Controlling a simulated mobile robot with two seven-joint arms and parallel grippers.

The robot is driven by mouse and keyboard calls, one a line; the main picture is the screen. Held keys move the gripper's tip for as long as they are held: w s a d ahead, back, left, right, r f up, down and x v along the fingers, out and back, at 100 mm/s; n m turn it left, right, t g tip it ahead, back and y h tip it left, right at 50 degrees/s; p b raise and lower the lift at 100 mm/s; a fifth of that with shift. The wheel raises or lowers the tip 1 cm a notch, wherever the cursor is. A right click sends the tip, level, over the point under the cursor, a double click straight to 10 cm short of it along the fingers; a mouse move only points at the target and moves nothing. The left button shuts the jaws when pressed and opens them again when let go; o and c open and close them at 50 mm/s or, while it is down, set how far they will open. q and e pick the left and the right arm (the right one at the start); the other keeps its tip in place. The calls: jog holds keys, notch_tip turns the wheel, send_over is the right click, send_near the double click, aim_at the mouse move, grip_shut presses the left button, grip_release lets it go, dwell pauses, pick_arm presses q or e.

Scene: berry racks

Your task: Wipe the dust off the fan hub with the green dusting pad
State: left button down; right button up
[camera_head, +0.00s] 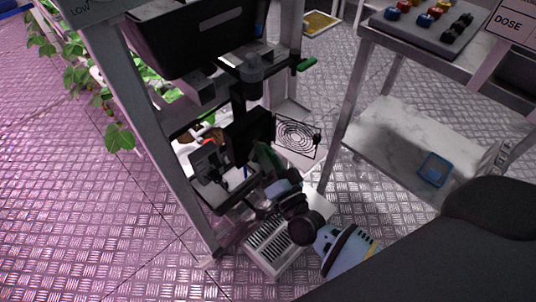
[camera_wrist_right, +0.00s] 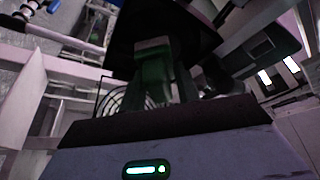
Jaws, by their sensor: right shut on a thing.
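The fan, with its dark wire guard of rings (camera_head: 297,137), stands on the rack in the head view; its hub is too small to make out clearly. Part of the ringed guard (camera_wrist_right: 113,97) also shows behind my gripper in the right wrist view. My right gripper (camera_head: 268,168) reaches into the rack, just left of and below the fan. It is shut on the green dusting pad (camera_head: 265,156), which shows dark green in the wrist view (camera_wrist_right: 153,67). Contact between pad and hub cannot be told. My left gripper is not in view.
Rack posts (camera_head: 168,160) and dark boxes (camera_head: 249,133) crowd the space left of my gripper. A white slatted unit (camera_head: 268,246) lies below my wrist. To the right stands a table with a marble lower shelf (camera_head: 390,137) and a blue tray (camera_head: 434,169).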

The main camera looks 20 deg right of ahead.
jog(key=shift+w, duration=0.15)
jog(key=shift+w+a, duration=0.2)
jog(key=shift+w, duration=0.3)
dwell(0.4)
jog(key=shift+w+a, duration=0.15)
jog(key=shift+w, duration=0.15)
